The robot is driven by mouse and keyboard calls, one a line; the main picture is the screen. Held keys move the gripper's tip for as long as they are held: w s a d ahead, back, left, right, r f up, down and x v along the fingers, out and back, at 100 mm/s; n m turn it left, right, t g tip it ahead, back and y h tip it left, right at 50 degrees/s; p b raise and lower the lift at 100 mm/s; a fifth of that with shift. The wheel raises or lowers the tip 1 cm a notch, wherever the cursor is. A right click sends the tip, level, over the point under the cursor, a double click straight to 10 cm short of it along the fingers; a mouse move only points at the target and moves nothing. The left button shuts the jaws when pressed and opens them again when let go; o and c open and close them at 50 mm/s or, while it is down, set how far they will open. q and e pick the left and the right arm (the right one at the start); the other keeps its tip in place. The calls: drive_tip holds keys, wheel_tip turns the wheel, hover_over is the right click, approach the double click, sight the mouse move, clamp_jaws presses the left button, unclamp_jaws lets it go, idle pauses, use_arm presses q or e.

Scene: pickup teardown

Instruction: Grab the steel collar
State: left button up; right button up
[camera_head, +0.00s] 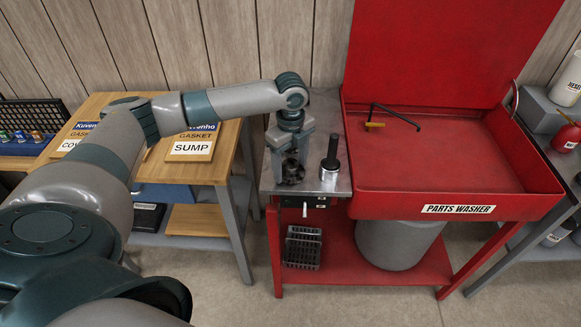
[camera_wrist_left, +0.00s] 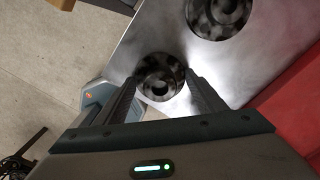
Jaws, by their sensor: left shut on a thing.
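The steel collar (camera_wrist_left: 158,82) is a dark, mottled round piece with a hole in its middle. In the left wrist view it sits between the fingertips of my left gripper (camera_wrist_left: 160,80), which is shut on it. In the head view my left gripper (camera_head: 291,165) points down over the metal top (camera_head: 325,120), and its fingers partly hide the dark collar (camera_head: 292,173). I cannot tell whether the collar is clear of the top. My right gripper is not in view.
A silver cylinder with a black upright handle (camera_head: 330,168) stands close right of the gripper. The red parts washer (camera_head: 450,165) rises to the right, with an L-shaped tool inside. A wooden table (camera_head: 225,160) with gasket packs is at left. Another dark round part (camera_wrist_left: 220,14) shows in the wrist view.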

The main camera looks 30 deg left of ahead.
sight(291, 164)
use_arm(q)
wheel_tip(291, 164, up, 10)
drive_tip(key=b, duration=0.2)
drive_tip(key=shift+f+b, duration=0.1)
drive_tip(key=shift+b, duration=0.2)
idle(0.5)
